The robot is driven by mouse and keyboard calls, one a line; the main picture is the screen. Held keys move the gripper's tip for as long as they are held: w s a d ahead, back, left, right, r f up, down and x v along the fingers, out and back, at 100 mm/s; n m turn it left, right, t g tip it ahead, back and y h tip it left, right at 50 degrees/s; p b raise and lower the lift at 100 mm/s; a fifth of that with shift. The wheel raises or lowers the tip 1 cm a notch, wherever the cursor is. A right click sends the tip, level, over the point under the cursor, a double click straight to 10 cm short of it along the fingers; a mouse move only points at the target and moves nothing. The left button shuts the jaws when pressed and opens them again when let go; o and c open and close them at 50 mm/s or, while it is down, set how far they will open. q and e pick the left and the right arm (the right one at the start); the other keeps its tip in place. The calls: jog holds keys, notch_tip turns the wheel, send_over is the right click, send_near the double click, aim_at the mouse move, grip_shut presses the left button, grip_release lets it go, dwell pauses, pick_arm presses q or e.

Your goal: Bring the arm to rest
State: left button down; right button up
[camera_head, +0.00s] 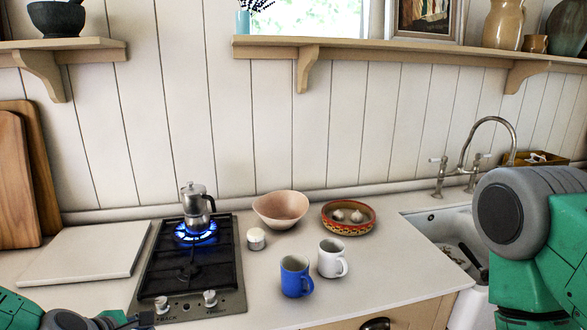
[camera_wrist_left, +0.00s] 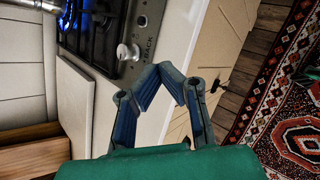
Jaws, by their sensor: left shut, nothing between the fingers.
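My left gripper (camera_wrist_left: 165,80) is shut and empty in the left wrist view, its two fingertips meeting in front of the counter's front edge beside the stove. In the head view only part of the left arm and gripper (camera_head: 130,320) shows at the bottom left, low by the stove's front left corner. My right arm (camera_head: 535,235) stands at the right edge of the head view, in front of the sink. Its gripper is out of view.
The gas stove (camera_head: 187,270) has a lit back burner under a moka pot (camera_head: 197,205). A white board (camera_head: 85,250) lies left of it. A blue mug (camera_head: 295,276), white mug (camera_head: 331,258), pink bowl (camera_head: 281,209) and patterned bowl (camera_head: 348,225) stand right. A rug (camera_wrist_left: 295,110) covers the floor.

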pick_arm(q)
jog(key=s+d+f+m+g+b, duration=0.25)
jog(key=s+f+m+b, duration=0.25)
jog(key=s+f+m, duration=0.4)
jog(key=s+d+f+m+g+b, duration=0.2)
jog(key=s+d+f+m+b, duration=0.15)
jog(key=s+f, duration=0.55)
jog(key=s+a+f+m+g+y+b, duration=0.2)
jog(key=s+f+m+g+b, duration=0.2)
jog(key=s+f+m+b, duration=0.3)
jog(key=shift+s+a+f+m+b, duration=0.3)
jog(key=shift+s+f+m+b, duration=0.1)
jog(key=shift+s+f+m, duration=2.35)
pick_arm(e)
notch_tip(320, 180, down, 17)
jog(key=d, duration=0.1)
jog(key=shift+r, duration=0.2)
